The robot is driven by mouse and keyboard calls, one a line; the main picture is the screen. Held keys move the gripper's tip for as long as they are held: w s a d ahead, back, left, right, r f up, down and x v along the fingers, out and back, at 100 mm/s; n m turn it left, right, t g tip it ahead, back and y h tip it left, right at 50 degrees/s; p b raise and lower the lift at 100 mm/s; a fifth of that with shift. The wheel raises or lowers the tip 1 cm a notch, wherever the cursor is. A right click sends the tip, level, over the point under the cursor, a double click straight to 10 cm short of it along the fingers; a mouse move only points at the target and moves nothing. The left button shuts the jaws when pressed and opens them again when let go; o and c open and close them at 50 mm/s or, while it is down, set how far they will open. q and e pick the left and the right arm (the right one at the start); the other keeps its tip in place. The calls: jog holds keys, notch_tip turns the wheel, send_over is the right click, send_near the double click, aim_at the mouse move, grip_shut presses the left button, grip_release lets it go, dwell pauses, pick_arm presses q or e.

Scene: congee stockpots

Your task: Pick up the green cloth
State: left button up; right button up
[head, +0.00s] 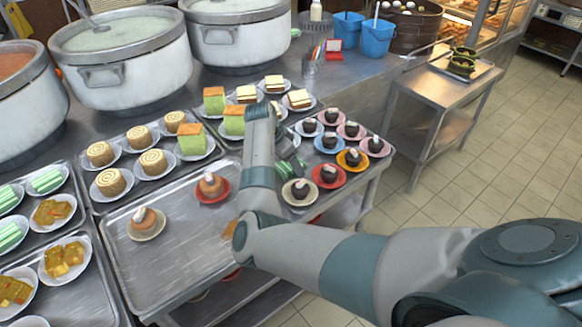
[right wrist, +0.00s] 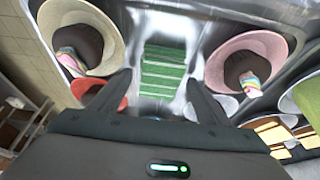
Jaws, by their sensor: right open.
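The green cloth (right wrist: 163,72) shows in the right wrist view as a flat green piece with pale stripes, lying on the metal tray between plates. My right gripper (right wrist: 158,92) is open, with one finger to each side of the cloth's near end. Nothing is held, and whether the fingers touch the cloth cannot be told. In the head view my right arm reaches over the dessert trays and hides most of the cloth and the gripper. My left gripper is not in view.
Plates with dark cupcakes flank the cloth, one cream (right wrist: 92,38) and one pink (right wrist: 245,60). In the head view, rolled cakes (head: 152,163) and layered cakes (head: 214,101) crowd the trays. Large stockpots (head: 120,60) stand behind. The front left tray (head: 180,255) has bare room.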

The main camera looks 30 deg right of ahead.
jog(key=shift+f, duration=0.25)
dwell(0.5)
jog(key=c, duration=1.1)
